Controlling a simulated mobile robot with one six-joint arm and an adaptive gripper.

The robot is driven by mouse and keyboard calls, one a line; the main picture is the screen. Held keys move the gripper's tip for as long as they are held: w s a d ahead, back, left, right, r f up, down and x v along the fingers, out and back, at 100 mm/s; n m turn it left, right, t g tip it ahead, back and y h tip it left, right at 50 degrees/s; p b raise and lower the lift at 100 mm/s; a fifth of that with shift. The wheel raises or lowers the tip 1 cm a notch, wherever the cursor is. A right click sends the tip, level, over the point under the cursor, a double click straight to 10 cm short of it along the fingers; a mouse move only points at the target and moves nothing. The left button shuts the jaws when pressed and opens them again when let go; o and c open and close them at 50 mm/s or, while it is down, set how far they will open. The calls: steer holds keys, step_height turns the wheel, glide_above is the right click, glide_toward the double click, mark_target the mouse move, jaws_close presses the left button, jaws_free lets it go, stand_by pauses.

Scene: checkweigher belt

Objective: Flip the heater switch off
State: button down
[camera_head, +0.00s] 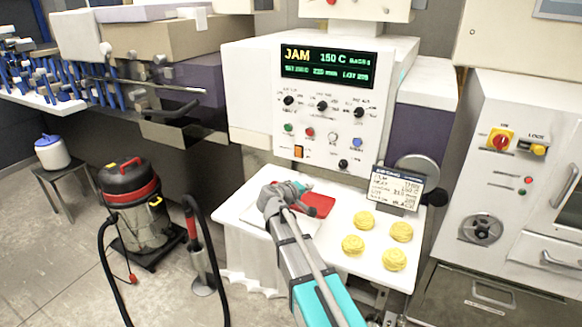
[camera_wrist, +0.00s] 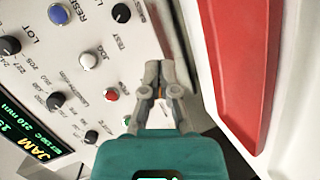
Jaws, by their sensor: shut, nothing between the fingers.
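An orange rocker switch (camera_head: 298,152), which I take to be the heater switch, sits low on the left of the white control panel (camera_head: 318,137). Its label is too small to read. My gripper (camera_head: 285,188) is in front of and below the panel, above the white table, apart from the switch. In the wrist view my gripper (camera_wrist: 165,70) is shut and empty, its fingers together. A sliver of orange shows between the finger linkages there; most of the switch is hidden behind them.
The panel carries black knobs, a red button (camera_head: 309,132) and a blue button (camera_head: 357,142) close by. A red tray (camera_head: 318,205) lies near my gripper. Several yellow pasta nests (camera_head: 353,244) and a sign (camera_head: 394,190) occupy the table's right side.

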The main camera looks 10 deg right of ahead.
mark_target(298, 150)
steer(key=w+a+n+t+b, duration=0.5)
steer(key=w+a+t, duration=0.1)
steer(key=w+a, duration=0.2)
steer(key=shift+w+a+r+n+b, duration=0.25)
steer(key=shift+a+r+n+b, duration=0.1)
steer(key=shift+a, duration=0.35)
steer(key=shift+w+d, duration=0.1)
steer(key=shift+w, duration=0.05)
steer(key=x, duration=0.4)
steer(key=p+x, duration=0.1)
steer(key=x, duration=0.7)
steer(key=shift+w+r+p, duration=0.25)
steer(key=shift+r+p, duration=0.05)
steer(key=shift+p, duration=0.05)
steer(key=shift+w+d, duration=0.45)
